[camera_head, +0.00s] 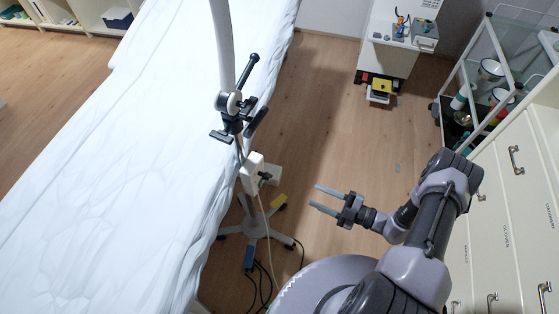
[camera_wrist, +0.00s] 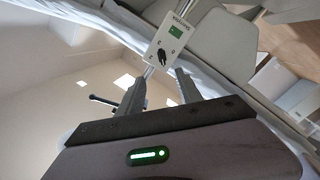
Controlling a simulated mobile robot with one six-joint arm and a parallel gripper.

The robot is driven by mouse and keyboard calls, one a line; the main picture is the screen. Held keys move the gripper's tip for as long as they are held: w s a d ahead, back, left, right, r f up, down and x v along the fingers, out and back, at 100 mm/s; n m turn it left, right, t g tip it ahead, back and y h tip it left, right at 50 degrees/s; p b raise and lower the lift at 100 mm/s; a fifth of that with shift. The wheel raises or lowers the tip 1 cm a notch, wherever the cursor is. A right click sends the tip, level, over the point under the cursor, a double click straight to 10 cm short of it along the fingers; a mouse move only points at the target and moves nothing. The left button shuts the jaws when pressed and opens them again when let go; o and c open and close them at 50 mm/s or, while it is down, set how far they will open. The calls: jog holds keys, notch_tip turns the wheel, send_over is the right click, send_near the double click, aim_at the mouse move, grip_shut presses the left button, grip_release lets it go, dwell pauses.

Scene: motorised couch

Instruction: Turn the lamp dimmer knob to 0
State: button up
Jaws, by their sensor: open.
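The lamp dimmer is a white box (camera_wrist: 172,36) on a thin pole, with a small green display and a black knob (camera_wrist: 162,57). The box shows tilted in the wrist view, just beyond the fingertips. In the camera_head view the white box (camera_head: 253,168) sits on the lamp stand beside the couch. My gripper (camera_head: 315,197) is open and empty, right of the box and pointing towards it, clearly apart. In the wrist view my gripper (camera_wrist: 160,79) has its two grey fingers spread below the knob. The knob's exact setting is too small to read.
The couch (camera_head: 110,150) with a white cover lies left of the stand. The stand's wheeled base (camera_head: 258,228) and black cables are on the floor. A glass-shelved trolley (camera_head: 480,85) and drawers (camera_head: 515,200) stand at right. The wooden floor (camera_head: 335,120) between is mostly clear.

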aim_at(271, 178)
jog(key=b+x, duration=0.1)
jog(key=x, duration=0.4)
jog(key=b+x, duration=0.1)
jog(key=x, duration=0.5)
jog(key=b+x, duration=0.1)
jog(key=x, duration=0.5)
jog(key=shift+s+a, duration=0.2)
jog(key=shift+a, duration=0.05)
grip_shut()
